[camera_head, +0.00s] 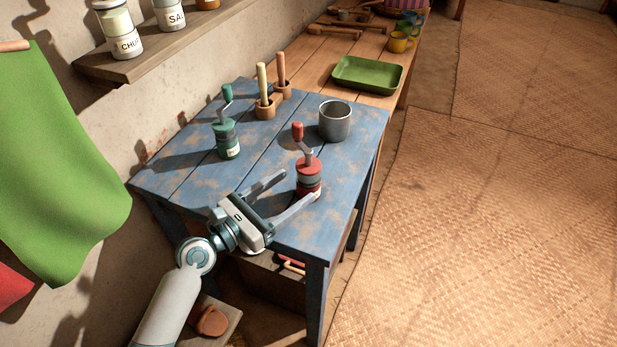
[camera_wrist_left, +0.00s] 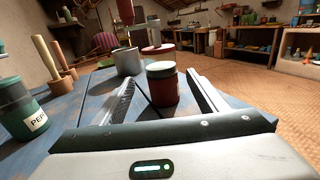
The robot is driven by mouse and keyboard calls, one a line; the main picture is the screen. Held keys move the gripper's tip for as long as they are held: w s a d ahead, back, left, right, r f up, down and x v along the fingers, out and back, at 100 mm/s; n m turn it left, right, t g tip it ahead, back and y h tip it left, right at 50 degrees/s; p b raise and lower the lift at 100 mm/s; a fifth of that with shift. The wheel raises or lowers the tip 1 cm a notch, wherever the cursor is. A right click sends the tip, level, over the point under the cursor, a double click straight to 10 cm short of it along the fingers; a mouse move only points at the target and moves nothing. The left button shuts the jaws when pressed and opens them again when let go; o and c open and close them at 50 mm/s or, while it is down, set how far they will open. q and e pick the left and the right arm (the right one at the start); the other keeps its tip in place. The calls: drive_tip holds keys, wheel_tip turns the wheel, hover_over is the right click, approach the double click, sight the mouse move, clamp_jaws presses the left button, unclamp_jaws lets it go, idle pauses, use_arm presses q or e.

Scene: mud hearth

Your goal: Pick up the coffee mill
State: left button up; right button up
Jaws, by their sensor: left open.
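A red mill (camera_head: 308,172) with a crank and red knob stands upright near the right edge of the blue table (camera_head: 190,178); its label is unreadable. A green mill (camera_head: 226,138) with a crank stands further left; its label starts "PEP" in the left wrist view (camera_wrist_left: 22,112). My left gripper (camera_head: 299,185) is open and low over the table's front part, its fingers pointing at the red mill. In the left wrist view the red mill (camera_wrist_left: 162,88) shows between the fingers, with no clear contact. My right gripper is out of view.
A metal cup (camera_head: 335,121) stands just behind the red mill. Two wooden mortars with pestles (camera_head: 264,105) are at the back. A green tray (camera_head: 367,74) lies on the wooden table beyond. A shelf with jars (camera_head: 150,50) is on the left wall. Woven floor at right is clear.

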sight(298, 184)
use_arm(q)
drive_tip(key=x, duration=0.4)
drive_tip(key=shift+w+d, duration=0.25)
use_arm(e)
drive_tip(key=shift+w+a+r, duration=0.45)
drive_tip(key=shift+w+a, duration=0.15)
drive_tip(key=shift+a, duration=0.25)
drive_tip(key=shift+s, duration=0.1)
